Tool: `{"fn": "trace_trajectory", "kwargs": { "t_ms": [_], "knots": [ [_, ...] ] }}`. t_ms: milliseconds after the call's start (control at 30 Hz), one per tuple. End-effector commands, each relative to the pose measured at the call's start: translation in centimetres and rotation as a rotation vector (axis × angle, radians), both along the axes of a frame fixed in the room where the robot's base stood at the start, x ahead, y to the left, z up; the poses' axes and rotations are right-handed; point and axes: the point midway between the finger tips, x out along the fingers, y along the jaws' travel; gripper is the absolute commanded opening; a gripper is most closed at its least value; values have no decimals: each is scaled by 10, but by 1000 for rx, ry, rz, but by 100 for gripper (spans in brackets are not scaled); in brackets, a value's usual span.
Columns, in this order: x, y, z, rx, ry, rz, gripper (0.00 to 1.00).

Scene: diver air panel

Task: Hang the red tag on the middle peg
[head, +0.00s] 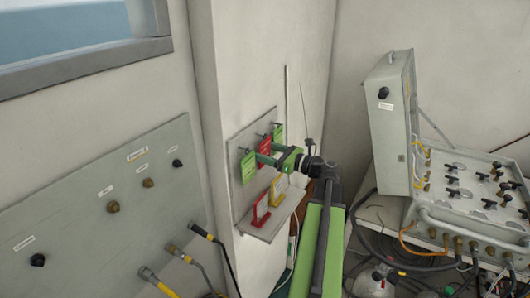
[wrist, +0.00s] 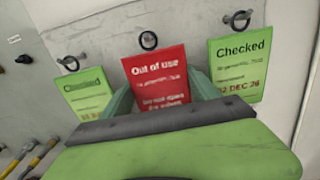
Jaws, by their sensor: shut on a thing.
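The red tag (wrist: 158,80), lettered "Out of use", is upright between the two green fingers of my gripper (wrist: 162,92) in the wrist view. My gripper is shut on it by its sides. The dark ring-like middle peg (wrist: 149,40) shows right at the tag's top edge; I cannot tell whether the tag is on it. In the head view my gripper (head: 262,155) reaches the peg board (head: 240,200), and the red tag (head: 265,142) is partly hidden behind it.
Green "Checked" tags hang at the left peg (wrist: 88,92) and the right peg (wrist: 236,68), close on both sides. A red stand (head: 261,211) and a yellow stand (head: 278,187) are on the ledge below. A grey valve case (head: 470,190) stands at right.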

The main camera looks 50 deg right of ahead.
Motion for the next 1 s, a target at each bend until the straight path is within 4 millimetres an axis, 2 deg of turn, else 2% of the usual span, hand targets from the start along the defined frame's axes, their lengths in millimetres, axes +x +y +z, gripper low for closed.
{"fn": "trace_trajectory", "kwargs": {
  "t_ms": [233,267,433,767,867,1000],
  "knots": [
    [0,0,-1,0,0,0,32],
    [0,0,-1,0,0,0,74],
    [0,0,-1,0,0,0,95],
    [-3,-1,-1,0,0,-1,95],
    [-13,-3,-1,0,0,-2,95],
    [-41,-11,-2,0,0,-5,95]
  ]
}}
